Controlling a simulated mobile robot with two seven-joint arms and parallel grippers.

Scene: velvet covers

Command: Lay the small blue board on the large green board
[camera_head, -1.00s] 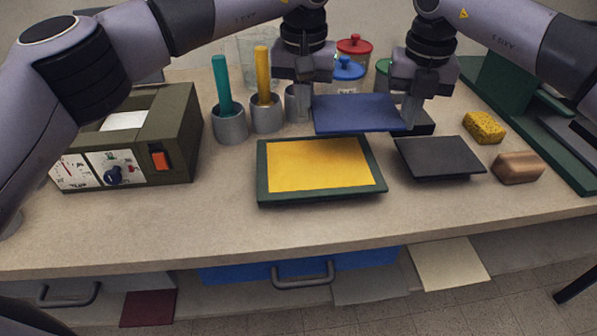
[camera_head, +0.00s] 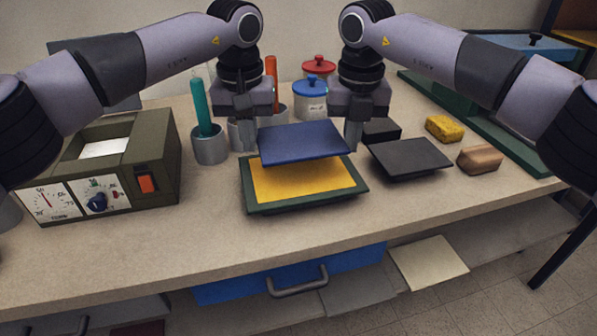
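The small blue board (camera_head: 302,143) is in the air between my two grippers, above the back part of the large green board. The green board (camera_head: 302,201) lies on the bench with a yellow panel (camera_head: 325,178) on top and a green rim showing around it. The blue board hides the panel's back part. My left gripper (camera_head: 247,137) is shut on the blue board's left edge. My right gripper (camera_head: 353,138) is shut on its right edge. The fingertips are partly hidden. The front of the yellow panel is uncovered.
A black board (camera_head: 410,157) lies close to the right, with a black block (camera_head: 381,130) behind it. A yellow sponge (camera_head: 444,129) and a brown block (camera_head: 480,159) are further right. An olive instrument box (camera_head: 150,165) and a cup (camera_head: 210,147) stand left. The bench front is clear.

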